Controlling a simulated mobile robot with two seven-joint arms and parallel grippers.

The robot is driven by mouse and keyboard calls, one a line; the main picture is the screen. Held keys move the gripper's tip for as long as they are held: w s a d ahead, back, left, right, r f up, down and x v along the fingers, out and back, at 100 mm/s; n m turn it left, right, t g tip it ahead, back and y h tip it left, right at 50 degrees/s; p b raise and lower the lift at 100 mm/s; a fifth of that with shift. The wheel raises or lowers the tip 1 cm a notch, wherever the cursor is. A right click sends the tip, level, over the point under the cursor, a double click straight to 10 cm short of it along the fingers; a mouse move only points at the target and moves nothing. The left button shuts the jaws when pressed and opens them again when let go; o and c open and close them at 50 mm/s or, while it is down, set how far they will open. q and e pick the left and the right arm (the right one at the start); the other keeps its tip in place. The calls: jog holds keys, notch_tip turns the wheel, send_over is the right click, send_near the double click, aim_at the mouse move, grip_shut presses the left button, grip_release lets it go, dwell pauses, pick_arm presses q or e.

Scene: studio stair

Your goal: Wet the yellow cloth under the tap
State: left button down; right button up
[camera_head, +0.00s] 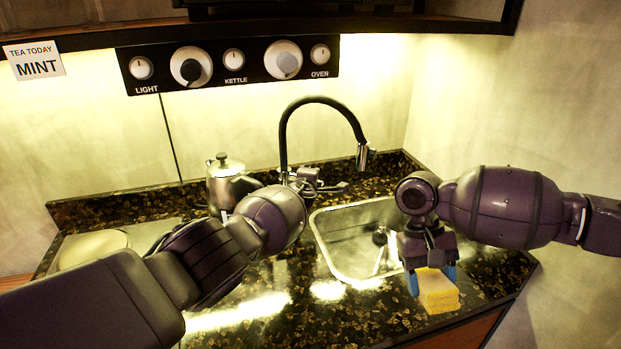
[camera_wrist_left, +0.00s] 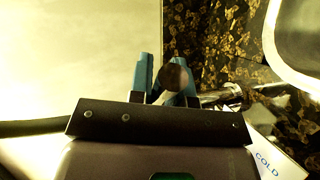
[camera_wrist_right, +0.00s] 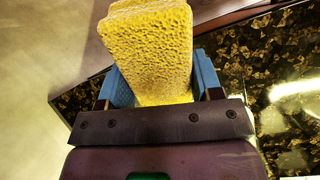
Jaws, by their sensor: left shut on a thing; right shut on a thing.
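The yellow cloth (camera_head: 440,291) is a thick, porous block at the right of the sink. My right gripper (camera_head: 432,280) is shut on it, and the cloth (camera_wrist_right: 150,45) stands out between the blue fingers in the right wrist view. I cannot tell whether it touches the counter. The black tap (camera_head: 285,135) arches over the sink (camera_head: 335,250), its metal spout (camera_head: 363,156) over the basin; no water shows. My left gripper (camera_wrist_left: 165,80) is shut on a dark, round-ended tap handle (camera_wrist_left: 175,78). In the head view my left arm mostly hides its fingers.
A metal kettle (camera_head: 228,182) stands left of the tap, and a pale round plate or lid (camera_head: 93,248) lies further left. A "COLD" label (camera_wrist_left: 267,164) shows near the left gripper. A knob panel (camera_head: 230,66) is on the wall. A wall closes the right side.

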pick_arm(q)
jog(key=shift+s+a+m+h, duration=0.25)
jog(key=shift+s+m+h, duration=0.25)
jog(key=shift+m+h, duration=0.35)
pick_arm(e)
jog(key=shift+s+a+r, duration=0.1)
jog(key=shift+s+a, duration=0.15)
jog(key=shift+s, duration=0.25)
pick_arm(q)
jog(key=shift+r, duration=0.1)
jog(key=c, duration=1.1)
grip_release()
pick_arm(e)
jog(key=shift+r, duration=0.1)
